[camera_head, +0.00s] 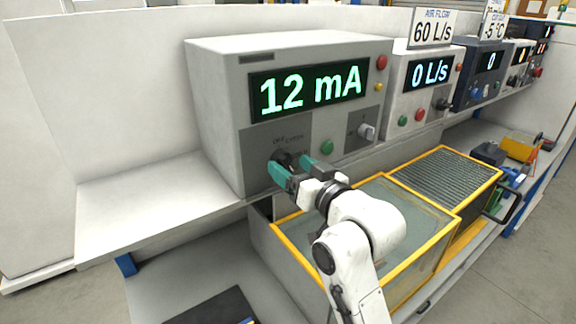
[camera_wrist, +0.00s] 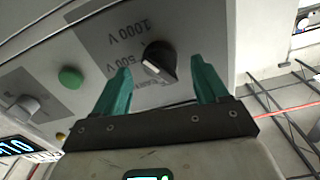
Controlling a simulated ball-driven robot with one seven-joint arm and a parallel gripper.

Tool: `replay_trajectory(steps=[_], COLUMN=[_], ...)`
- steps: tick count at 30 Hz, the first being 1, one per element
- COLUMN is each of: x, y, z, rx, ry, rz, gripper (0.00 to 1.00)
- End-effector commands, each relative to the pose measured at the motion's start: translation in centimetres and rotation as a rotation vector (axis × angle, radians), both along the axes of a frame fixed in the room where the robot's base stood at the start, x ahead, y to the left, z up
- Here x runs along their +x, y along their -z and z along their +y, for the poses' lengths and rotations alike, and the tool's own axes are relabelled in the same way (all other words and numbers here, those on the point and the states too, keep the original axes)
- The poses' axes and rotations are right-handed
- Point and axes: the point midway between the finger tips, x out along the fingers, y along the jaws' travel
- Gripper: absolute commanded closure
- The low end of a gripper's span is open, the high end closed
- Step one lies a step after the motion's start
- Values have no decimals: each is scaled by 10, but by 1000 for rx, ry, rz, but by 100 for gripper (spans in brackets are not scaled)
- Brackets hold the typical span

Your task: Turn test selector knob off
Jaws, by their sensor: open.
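The black test selector knob (camera_wrist: 160,57) is on a grey panel of the tester (camera_head: 219,95), whose green display reads 12 mA. In the wrist view its white mark points down and left in the picture, and labels reading 1000 V and 500 V lie to its left. In the head view the knob (camera_head: 284,157) is partly hidden by my fingers. My gripper (camera_head: 288,164) is open, its teal fingers pointing at the panel. In the wrist view the gripper (camera_wrist: 160,66) has one finger on each side of the knob, with visible gaps and no clear contact.
A red button (camera_head: 382,62) is above. A yellow-framed tank (camera_head: 290,243) stands below my arm. The white shelf (camera_head: 140,205) at left is bare.

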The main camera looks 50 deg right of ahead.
Motion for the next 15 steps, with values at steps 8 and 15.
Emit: replay_trajectory(steps=[8,15], x=[20,21], y=[0,0], z=[-5,-6], rx=[0,0], ry=[-1,-1], rz=[0,-1], gripper=[27,27])
